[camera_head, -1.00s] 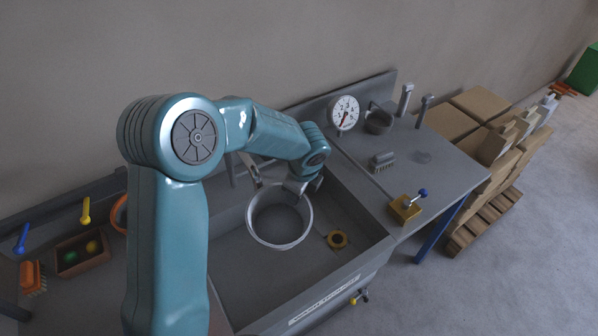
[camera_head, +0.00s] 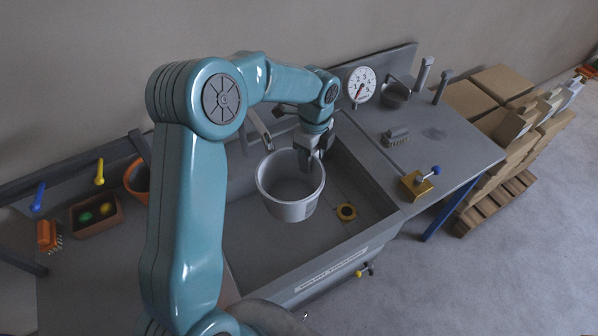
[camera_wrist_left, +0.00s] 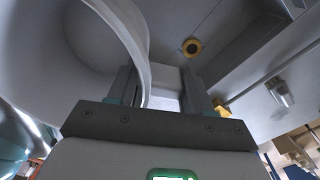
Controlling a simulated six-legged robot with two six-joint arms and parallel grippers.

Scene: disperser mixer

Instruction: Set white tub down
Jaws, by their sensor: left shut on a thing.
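The white tub (camera_head: 290,210) is an open, empty round bucket, roughly upright over the grey sink basin (camera_head: 262,250) in the head view. My left gripper (camera_head: 312,158) reaches down from above and is shut on the tub's rim at its back right side. In the left wrist view the tub's curved wall (camera_wrist_left: 142,45) runs between the two fingers of the left gripper (camera_wrist_left: 160,88). The tub's underside is hidden, so I cannot tell whether it touches the basin floor. My right gripper is not in view.
A brush (camera_head: 395,136), a brass block with blue lever (camera_head: 418,184) and a gauge (camera_head: 361,84) are on the right. An orange pot (camera_head: 137,178) and a small bin (camera_head: 97,215) stand left. Cardboard boxes (camera_head: 470,100) are beyond the counter.

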